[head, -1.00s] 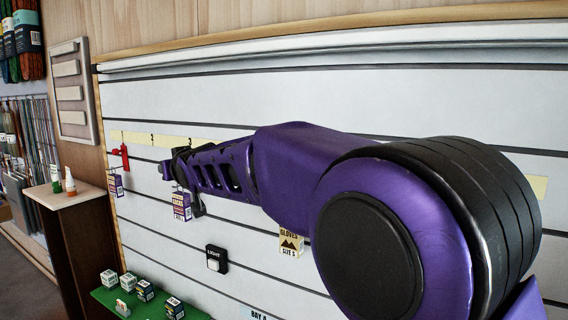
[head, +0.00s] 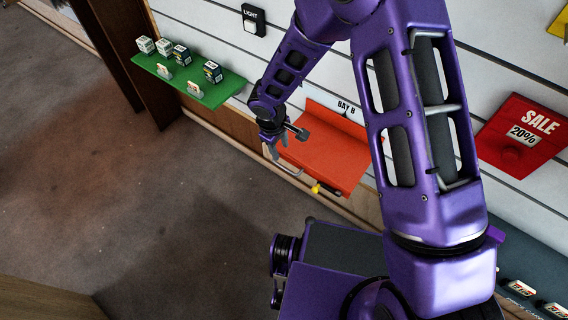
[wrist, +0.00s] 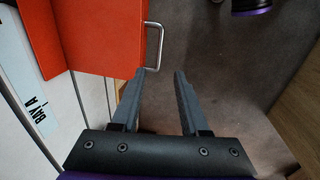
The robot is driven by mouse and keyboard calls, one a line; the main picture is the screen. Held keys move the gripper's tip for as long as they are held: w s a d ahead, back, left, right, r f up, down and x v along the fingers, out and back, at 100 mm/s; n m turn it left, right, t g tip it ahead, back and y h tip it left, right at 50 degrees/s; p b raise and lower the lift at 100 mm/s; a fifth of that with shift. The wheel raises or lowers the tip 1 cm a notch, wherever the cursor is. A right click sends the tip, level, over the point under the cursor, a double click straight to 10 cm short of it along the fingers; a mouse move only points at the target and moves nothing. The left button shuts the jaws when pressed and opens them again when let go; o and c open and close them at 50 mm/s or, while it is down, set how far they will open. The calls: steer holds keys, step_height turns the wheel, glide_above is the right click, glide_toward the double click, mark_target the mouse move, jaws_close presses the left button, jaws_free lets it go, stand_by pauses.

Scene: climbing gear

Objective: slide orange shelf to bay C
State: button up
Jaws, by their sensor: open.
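My gripper (head: 276,152) is at the shelf's left front, by the handle. In the wrist view, the open, empty fingers (wrist: 160,75) point at the handle, a little short of it; the orange shelf (wrist: 100,35) fills the upper left. No bay C label is in view.
A green shelf (head: 190,78) with several small boxes is left of the orange one, with a gap between. A BAY A label (wrist: 38,118) shows in the wrist view. A red SALE box (head: 520,135) and a dark shelf with boxes (head: 520,288) are right. Open floor (head: 160,200) lies in front.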

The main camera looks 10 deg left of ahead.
mark_target(285, 169)
steer(key=f, duration=0.4)
steer(key=w+f, duration=0.1)
steer(key=f, duration=0.3)
steer(key=w+f+b, duration=0.1)
steer(key=f, duration=0.3)
steer(key=shift+w+d+f, duration=0.15)
steer(key=shift+d+f, duration=0.2)
jaws_close()
stand_by(0.7)
